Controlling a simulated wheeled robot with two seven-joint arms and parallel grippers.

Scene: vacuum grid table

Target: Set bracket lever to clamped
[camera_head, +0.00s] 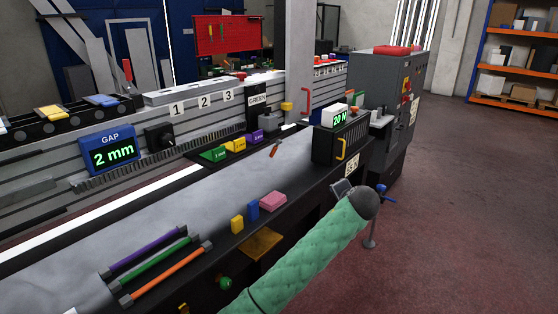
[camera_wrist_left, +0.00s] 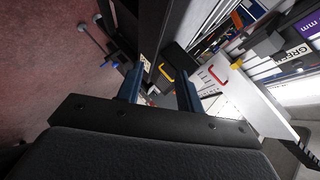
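A blue lever-like part (camera_head: 383,190) tops a thin post with a round foot, just right of my arm's dark rounded joint. The post and blue part (camera_wrist_left: 115,60) also show at upper left in the left wrist view. I cannot tell whether this is the bracket lever, or whether it is clamped. My left gripper (camera_wrist_left: 160,92) has its two fingers apart with nothing seen held between them. In the head view my green-sleeved arm ends near the bench's front edge, and its joint hides most of the gripper. My right gripper is not in view.
A black box (camera_head: 335,138) reading "20 N" with a yellow handle (camera_wrist_left: 165,73) stands beyond the gripper. A grey cabinet (camera_head: 390,80) stands behind. Coloured blocks and rods lie along the bench front (camera_head: 190,215). The floor (camera_head: 470,200) at right is clear.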

